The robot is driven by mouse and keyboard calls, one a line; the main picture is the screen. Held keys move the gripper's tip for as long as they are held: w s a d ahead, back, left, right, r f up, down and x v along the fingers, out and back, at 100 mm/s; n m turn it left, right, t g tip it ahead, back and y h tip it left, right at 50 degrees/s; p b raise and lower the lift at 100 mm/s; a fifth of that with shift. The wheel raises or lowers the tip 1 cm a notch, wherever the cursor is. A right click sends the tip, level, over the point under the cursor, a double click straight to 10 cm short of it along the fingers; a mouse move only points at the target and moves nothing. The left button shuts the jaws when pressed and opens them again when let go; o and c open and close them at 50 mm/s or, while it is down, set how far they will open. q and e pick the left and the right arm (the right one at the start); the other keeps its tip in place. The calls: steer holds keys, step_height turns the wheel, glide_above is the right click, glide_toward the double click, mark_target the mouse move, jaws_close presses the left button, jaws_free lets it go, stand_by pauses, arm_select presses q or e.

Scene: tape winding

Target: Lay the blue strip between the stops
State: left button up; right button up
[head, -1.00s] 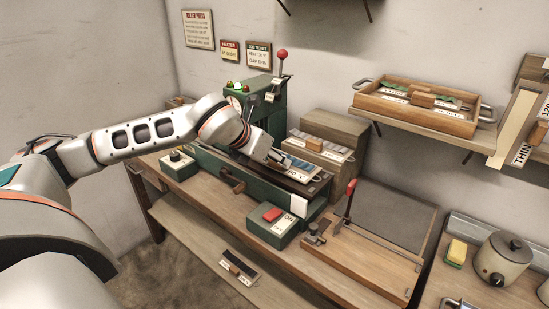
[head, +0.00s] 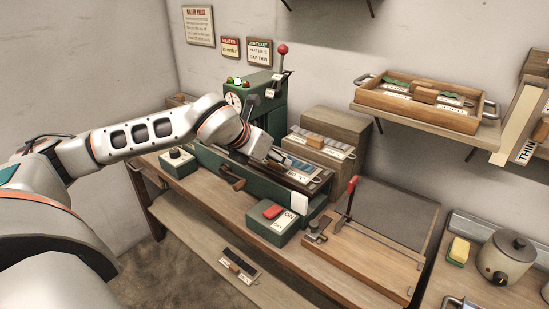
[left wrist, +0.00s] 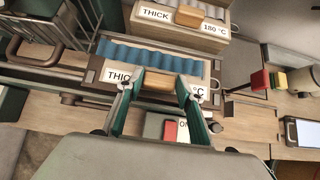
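The blue strip (left wrist: 150,57) is a ribbed blue piece with a white label reading "THIC… °C" and a wooden grip block (left wrist: 158,82). It also shows in the head view (head: 302,166), over the long dark bed (head: 316,184) of the green machine. My left gripper (left wrist: 160,76) has its green fingers on either side of the wooden block, closed on it. Brown end pieces show at the strip's left end (left wrist: 94,72) and right end (left wrist: 215,86). I cannot tell whether the strip rests on the bed. My right gripper is out of view.
A grey strip labelled "THICK 180 °C" (head: 333,146) sits on a wooden block behind. The green box with a red button (head: 271,224) stands in front. A red-handled lever (head: 349,199) stands right. A wooden tray with green strips (head: 402,100) is on the shelf.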

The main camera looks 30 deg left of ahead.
arm_select(q)
steer(key=o, duration=0.3)
steer(key=v, duration=1.2)
